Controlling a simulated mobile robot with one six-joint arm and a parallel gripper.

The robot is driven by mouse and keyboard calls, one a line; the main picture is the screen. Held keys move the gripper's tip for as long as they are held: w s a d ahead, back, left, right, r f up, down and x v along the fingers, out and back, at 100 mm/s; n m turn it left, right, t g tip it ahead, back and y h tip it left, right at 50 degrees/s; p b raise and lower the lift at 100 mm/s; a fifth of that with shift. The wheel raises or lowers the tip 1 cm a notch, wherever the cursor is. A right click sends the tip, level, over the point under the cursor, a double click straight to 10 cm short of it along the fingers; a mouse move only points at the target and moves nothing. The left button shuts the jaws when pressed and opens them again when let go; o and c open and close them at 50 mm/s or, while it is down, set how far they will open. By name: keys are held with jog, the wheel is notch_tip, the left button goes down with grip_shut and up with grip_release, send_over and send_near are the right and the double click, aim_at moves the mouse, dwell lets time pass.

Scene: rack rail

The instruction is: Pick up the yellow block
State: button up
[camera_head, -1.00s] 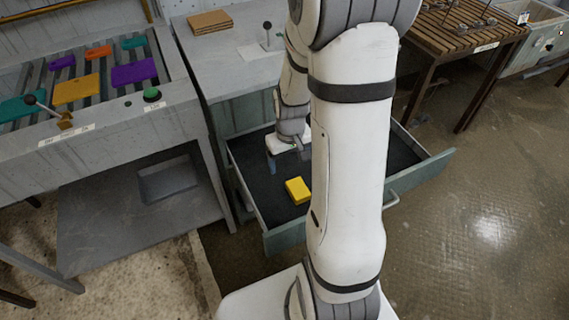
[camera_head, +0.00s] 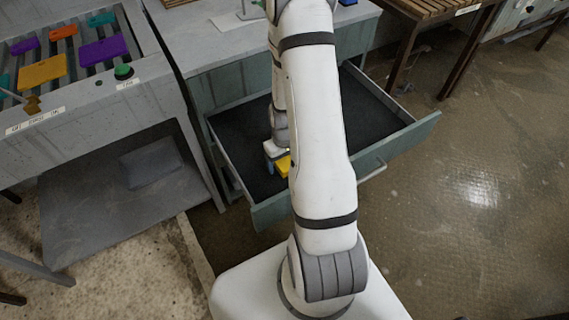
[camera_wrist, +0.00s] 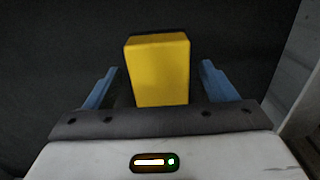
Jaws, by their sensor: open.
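The yellow block (camera_wrist: 158,70) lies on the dark floor of the open drawer. In the wrist view it sits between the two blue fingers of my gripper (camera_wrist: 160,85), with a gap on each side. My gripper is open and low over the block. In the head view the block (camera_head: 284,166) is partly hidden by my arm and gripper (camera_head: 275,163). Whether the fingertips touch the drawer floor cannot be told.
The pulled-out drawer (camera_head: 270,213) has raised walls close around my gripper; its right part is empty. A roller table (camera_head: 105,95) with coloured plates and a green button (camera_head: 123,71) stands at left. A slatted wooden table (camera_head: 425,12) stands at back right.

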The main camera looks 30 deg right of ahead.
jog(key=shift+f, duration=0.15)
jog(key=shift+c, duration=0.6)
jog(key=c, duration=1)
notch_tip(320, 180, up, 10)
jog(key=shift+p, duration=0.65)
jog(key=o, duration=0.5)
jog(key=c, duration=0.4)
